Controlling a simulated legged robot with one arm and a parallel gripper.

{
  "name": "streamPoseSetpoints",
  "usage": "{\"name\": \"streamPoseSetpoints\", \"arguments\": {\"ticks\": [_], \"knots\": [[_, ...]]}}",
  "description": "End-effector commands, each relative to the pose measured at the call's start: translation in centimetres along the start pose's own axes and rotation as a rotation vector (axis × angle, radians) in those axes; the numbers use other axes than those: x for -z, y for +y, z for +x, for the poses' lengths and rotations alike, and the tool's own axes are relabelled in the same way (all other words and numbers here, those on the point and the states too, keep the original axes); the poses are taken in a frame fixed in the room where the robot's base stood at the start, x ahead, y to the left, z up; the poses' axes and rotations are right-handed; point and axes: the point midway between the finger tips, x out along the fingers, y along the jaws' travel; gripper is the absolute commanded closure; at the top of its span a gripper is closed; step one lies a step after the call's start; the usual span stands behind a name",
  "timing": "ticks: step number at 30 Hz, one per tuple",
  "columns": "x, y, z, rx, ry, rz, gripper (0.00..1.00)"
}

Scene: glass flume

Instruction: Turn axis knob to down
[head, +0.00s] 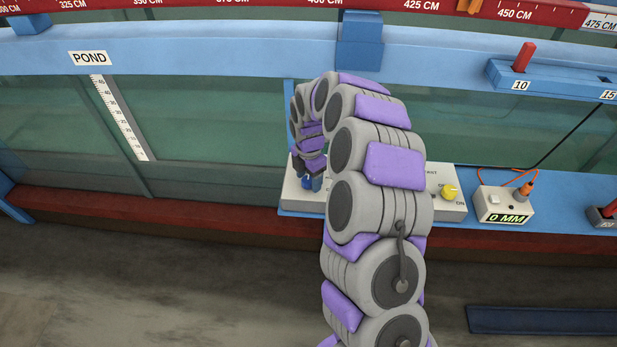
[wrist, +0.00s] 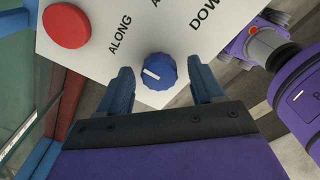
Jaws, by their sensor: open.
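The axis knob is blue with a white pointer mark and sits on the white control panel (wrist: 108,62). In the wrist view the knob (wrist: 158,73) lies between the two blue fingertips of my gripper (wrist: 160,68). The mark points left in the picture, on the side of the ALONG label rather than the DOWN label. My gripper is open around the knob, with a visible gap on each side. In the head view my gripper (head: 310,178) reaches down over the left part of the panel, and my arm hides the panel's middle.
A red button (wrist: 67,25) stands left of the knob in the wrist view. A yellow knob (head: 449,191) is at the panel's right end. A box reading 0 MM (head: 504,204) with an orange cable stands beside it. The glass flume wall (head: 220,120) rises behind.

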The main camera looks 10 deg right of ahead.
Motion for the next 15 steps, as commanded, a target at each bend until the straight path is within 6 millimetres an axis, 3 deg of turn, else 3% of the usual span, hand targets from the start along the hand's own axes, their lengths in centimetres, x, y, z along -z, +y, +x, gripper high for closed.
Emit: {"name": "streamPoseSetpoints", "arguments": {"ticks": [7, 15], "knots": [[0.01, 0.02, 0.01, 0.000, 0.000, 0.000, 0.33], [-0.03, 0.01, 0.00, 0.000, 0.000, 0.000, 0.59]]}}
